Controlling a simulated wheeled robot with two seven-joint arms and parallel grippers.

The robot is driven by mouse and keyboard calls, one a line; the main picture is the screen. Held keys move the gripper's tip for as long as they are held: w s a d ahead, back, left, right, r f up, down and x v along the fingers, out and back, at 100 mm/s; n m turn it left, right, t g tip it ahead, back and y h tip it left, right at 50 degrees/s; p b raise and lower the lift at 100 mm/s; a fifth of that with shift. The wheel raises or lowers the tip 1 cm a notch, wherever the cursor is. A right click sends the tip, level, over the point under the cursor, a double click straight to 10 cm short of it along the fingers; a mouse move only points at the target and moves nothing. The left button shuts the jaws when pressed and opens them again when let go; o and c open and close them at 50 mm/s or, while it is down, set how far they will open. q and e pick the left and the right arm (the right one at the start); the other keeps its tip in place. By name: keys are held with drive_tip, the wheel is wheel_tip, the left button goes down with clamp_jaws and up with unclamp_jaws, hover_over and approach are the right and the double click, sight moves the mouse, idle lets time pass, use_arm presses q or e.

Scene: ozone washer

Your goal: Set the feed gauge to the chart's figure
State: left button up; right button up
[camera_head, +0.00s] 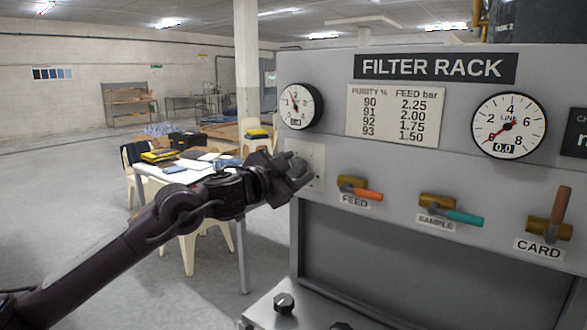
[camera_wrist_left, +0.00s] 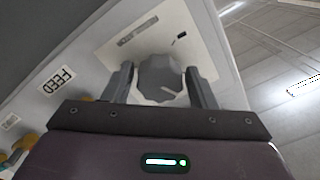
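The left round gauge (camera_head: 297,106) is on the rack's upper left; its small digits are too blurred to read surely. The chart (camera_head: 396,115) pairs purity 90, 91, 92, 93 with feed 2.25, 2.00, 1.75, 1.50 bar. A grey knob (camera_wrist_left: 160,77) with a white mark sits on a pale plate below that gauge. My left gripper (camera_head: 300,174) is at this plate and hides most of the knob in the head view. In the left wrist view its fingers (camera_wrist_left: 162,88) stand apart on either side of the knob, with slim gaps visible. My right gripper is out of view.
The LINE gauge (camera_head: 508,125) shows 0.0. A black knob (camera_head: 284,302) stands on the lower ledge. A cluttered table (camera_head: 172,175) is behind my left arm.

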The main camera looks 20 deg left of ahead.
use_arm(q)
drive_tip(key=c, duration=0.7)
drive_tip(key=shift+f+m+b, duration=0.15)
drive_tip(key=shift+m+b, duration=0.35)
drive_tip(key=shift+m, duration=0.1)
drive_tip(key=shift+r+m, duration=0.2)
drive_tip(key=shift+m, duration=0.2)
drive_tip(key=o, duration=1)
drive_tip(key=shift+c, duration=0.2)
drive_tip(key=shift+s, duration=0.1)
